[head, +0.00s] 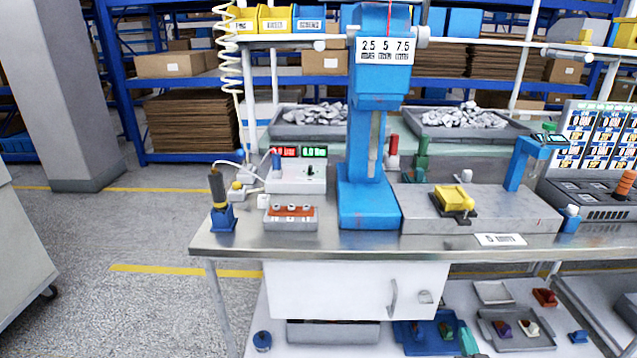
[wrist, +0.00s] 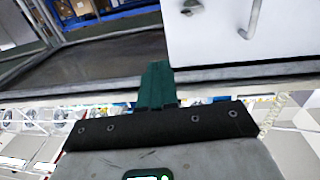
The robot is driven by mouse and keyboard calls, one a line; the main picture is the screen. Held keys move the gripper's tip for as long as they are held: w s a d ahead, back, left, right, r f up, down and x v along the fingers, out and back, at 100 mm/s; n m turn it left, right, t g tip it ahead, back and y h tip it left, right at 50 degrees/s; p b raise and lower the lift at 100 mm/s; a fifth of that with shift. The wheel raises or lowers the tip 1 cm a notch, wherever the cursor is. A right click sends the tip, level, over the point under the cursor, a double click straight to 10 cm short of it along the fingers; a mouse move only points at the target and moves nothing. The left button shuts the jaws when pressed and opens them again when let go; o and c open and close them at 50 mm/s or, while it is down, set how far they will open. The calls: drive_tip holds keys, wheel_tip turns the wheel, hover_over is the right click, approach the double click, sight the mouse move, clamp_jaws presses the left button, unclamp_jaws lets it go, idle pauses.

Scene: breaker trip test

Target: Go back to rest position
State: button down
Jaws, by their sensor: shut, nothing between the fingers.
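My gripper (wrist: 156,72) shows in the wrist view as dark green fingers pressed together, with nothing between them. It is out of sight in the head view. In the head view, a steel workbench (head: 290,243) holds a tall blue test stand (head: 368,205) with a number sign (head: 385,51). A yellow piece (head: 454,198) sits in a dark holder on a grey block (head: 515,211) to the right of the stand. A white meter box (head: 296,178) with red and green displays stands to the left.
A white drawer front (head: 350,290) hangs under the bench; a white panel with a grey handle (wrist: 252,20) shows in the wrist view. The lower shelf holds trays (head: 517,330). A grey pillar (head: 75,90) stands at left. The floor (head: 130,235) left of the bench is clear.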

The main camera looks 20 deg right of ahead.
drive_tip(key=s+a+f+n+g+y+p, duration=0.2)
drive_tip(key=s+a+n+g+y+p, duration=0.15)
drive_tip(key=s+a+g+y, duration=0.5)
drive_tip(key=s+a+r+g+p, duration=0.1)
drive_tip(key=s+a+r+g, duration=0.1)
drive_tip(key=s, duration=0.5)
drive_tip(key=s+a+r+g+h+p, duration=0.1)
drive_tip(key=s+a+r+g, duration=0.1)
drive_tip(key=s+a, duration=0.2)
drive_tip(key=s+a+r+g+h+p, duration=0.1)
drive_tip(key=s+a+r+g, duration=0.1)
drive_tip(key=s, duration=0.7)
drive_tip(key=shift+s+a+r+g, duration=0.25)
drive_tip(key=shift+s+a+g, duration=0.1)
drive_tip(key=shift+a+g, duration=0.25)
